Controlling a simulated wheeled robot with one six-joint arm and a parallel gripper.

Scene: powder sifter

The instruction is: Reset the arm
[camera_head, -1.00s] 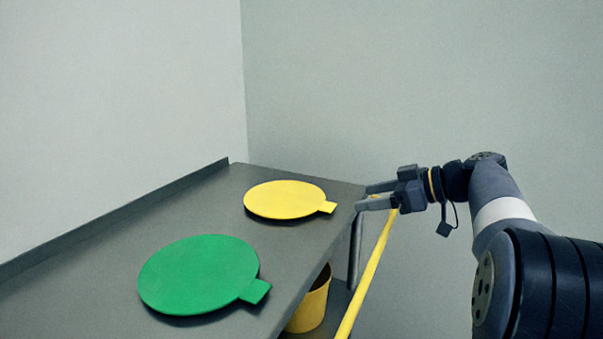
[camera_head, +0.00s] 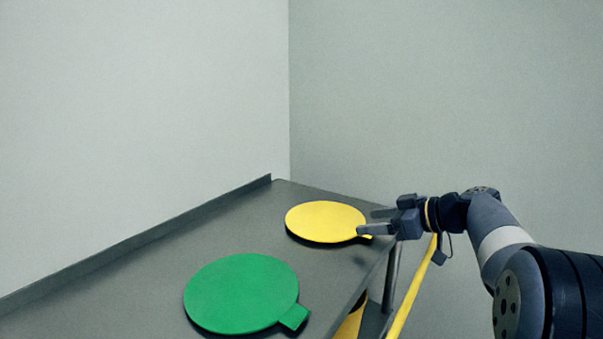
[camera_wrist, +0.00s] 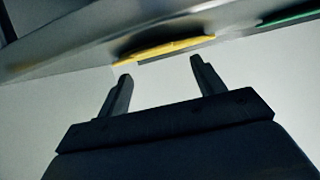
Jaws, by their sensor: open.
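My gripper (camera_head: 368,221) is open and empty at the right edge of the grey table, its fingers pointing left. In the head view one finger overlaps the tab of the yellow disc (camera_head: 325,221); I cannot tell whether they touch. In the wrist view the two fingers of my gripper (camera_wrist: 159,75) stand apart with nothing between them. The edge of the yellow disc (camera_wrist: 165,50) shows beyond the fingertips there. My arm stretches in from the lower right.
A green disc (camera_head: 242,293) with a tab lies nearer on the grey table (camera_head: 150,270). A raised lip runs along the wall side. A yellow bar (camera_head: 412,290) runs beside the right edge. A yellow container (camera_head: 352,319) is partly hidden below the table. A wall corner stands behind.

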